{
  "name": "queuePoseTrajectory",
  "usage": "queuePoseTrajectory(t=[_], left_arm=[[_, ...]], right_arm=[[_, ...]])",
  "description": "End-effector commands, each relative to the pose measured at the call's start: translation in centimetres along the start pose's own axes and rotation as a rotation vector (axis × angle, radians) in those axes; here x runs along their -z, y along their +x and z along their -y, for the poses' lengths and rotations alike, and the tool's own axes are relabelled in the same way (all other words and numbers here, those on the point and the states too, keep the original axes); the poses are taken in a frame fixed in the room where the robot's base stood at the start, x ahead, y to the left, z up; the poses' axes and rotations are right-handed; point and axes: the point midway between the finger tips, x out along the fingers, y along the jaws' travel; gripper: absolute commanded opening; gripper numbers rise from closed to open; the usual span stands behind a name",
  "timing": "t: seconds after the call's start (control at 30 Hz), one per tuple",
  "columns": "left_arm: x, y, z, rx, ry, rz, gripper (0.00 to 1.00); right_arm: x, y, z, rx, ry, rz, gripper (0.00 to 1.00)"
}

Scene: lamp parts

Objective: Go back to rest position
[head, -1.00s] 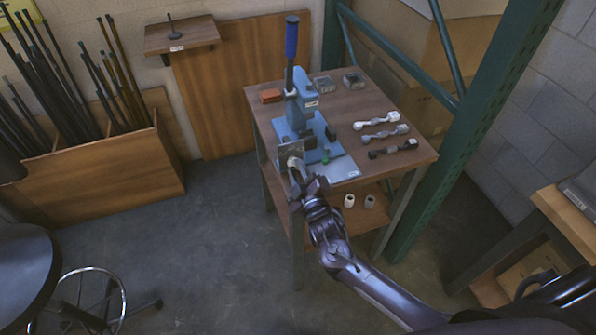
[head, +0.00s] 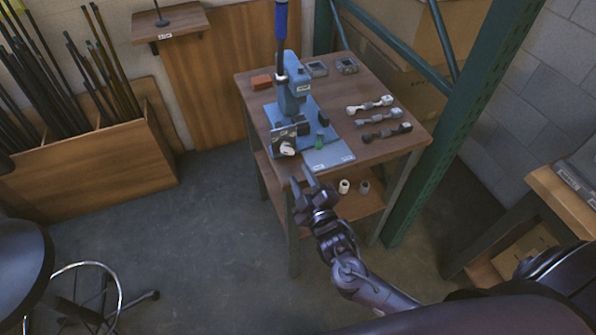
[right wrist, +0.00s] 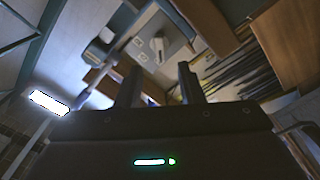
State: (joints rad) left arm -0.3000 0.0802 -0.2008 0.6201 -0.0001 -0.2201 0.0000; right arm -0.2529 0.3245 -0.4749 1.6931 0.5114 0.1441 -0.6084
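My right gripper (head: 307,182) is open and empty in the head view, just in front of the small table's near edge. Its two fingers (right wrist: 160,88) also show apart in the right wrist view, with nothing between them. A blue press (head: 293,95) with an upright blue handle stands on the table. A white part (head: 287,149) sits at a metal plate on the press's near side, apart from my gripper. The white part seems to show in the right wrist view (right wrist: 157,44) too. My left gripper is not in view.
The wooden table (head: 352,90) carries an orange block (head: 261,82), two grey boxes and several jointed parts (head: 383,133). Two small cylinders (head: 344,186) stand on its lower shelf. A green post (head: 450,130) rises at right, a stool (head: 25,265) stands at left. The floor between is clear.

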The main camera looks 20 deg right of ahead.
Motion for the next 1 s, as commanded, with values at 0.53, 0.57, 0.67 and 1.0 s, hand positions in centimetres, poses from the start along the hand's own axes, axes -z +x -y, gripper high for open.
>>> queuePoseTrajectory(t=[0.53,0.57,0.67,1.0], left_arm=[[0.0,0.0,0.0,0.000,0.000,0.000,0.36],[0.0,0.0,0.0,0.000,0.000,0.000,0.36],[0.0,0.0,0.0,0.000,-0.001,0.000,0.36],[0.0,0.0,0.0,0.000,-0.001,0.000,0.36]], right_arm=[[0.0,-0.1,0.0,0.004,0.006,0.004,0.35],[0.0,-0.1,0.1,0.010,0.014,0.011,0.35],[0.0,-0.3,0.3,0.057,0.079,0.067,0.35],[0.7,-6.3,1.1,0.420,0.493,0.540,0.35]])
